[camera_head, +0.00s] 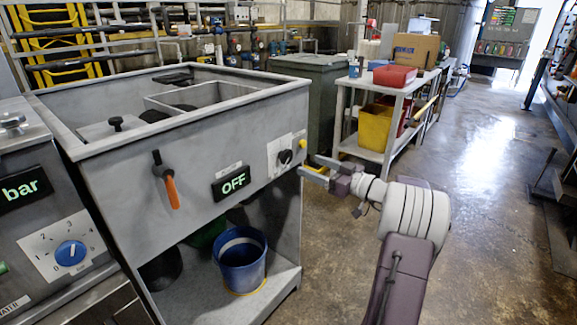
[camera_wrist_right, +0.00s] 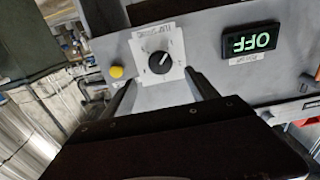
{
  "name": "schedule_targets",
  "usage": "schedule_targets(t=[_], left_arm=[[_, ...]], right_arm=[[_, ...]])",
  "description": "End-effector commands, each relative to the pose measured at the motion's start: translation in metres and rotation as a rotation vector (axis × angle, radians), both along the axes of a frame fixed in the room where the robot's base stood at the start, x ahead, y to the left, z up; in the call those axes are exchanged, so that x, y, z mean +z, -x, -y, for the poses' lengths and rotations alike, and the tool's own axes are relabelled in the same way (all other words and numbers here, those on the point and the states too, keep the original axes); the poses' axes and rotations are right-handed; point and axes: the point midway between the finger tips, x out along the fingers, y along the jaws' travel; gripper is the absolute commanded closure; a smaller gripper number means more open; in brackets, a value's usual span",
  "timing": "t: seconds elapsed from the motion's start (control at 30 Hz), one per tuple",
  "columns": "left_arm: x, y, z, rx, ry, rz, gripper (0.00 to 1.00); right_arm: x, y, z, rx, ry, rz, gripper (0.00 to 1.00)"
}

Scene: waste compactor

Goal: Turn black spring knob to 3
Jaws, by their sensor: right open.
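The black spring knob (camera_head: 285,157) sits on a pale label plate at the right end of the grey compactor's front panel. In the right wrist view the knob (camera_wrist_right: 160,62) shows a white pointer mark; its scale is too small to read. My right gripper (camera_head: 312,167) is open and empty, just right of and in front of the knob. In the wrist view its two fingers (camera_wrist_right: 163,88) stand apart, one on each side of the knob plate and a little short of it. They do not appear to touch the knob. My left gripper is not in view.
A yellow button (camera_head: 302,144) is close beside the knob. An OFF display (camera_head: 233,182) and an orange-handled lever (camera_head: 170,188) are further left. A blue bucket (camera_head: 240,270) stands on the lower shelf. A blue dial (camera_head: 70,253) is at far left.

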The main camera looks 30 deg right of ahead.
Motion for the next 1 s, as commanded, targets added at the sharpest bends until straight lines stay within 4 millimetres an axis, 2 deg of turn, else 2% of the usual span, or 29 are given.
schedule_targets(t=[0.3,0.4,0.53,0.77,0.9,1.0], left_arm=[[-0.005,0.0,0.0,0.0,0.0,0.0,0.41],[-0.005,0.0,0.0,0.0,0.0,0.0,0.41],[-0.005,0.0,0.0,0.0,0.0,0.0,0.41],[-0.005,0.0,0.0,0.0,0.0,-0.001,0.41],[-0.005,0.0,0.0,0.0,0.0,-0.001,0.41],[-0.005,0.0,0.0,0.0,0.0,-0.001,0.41]], right_arm=[[-0.002,-0.058,-0.027,0.006,-0.001,-0.004,0.32],[-0.001,-0.071,-0.031,0.005,0.0,-0.004,0.32],[-0.001,-0.079,-0.034,0.003,-0.002,-0.005,0.32],[-0.001,-0.079,-0.034,0.002,-0.002,-0.005,0.32],[-0.001,-0.079,-0.034,0.002,-0.002,-0.006,0.71],[-0.001,-0.079,-0.034,0.002,-0.002,-0.006,0.94]])
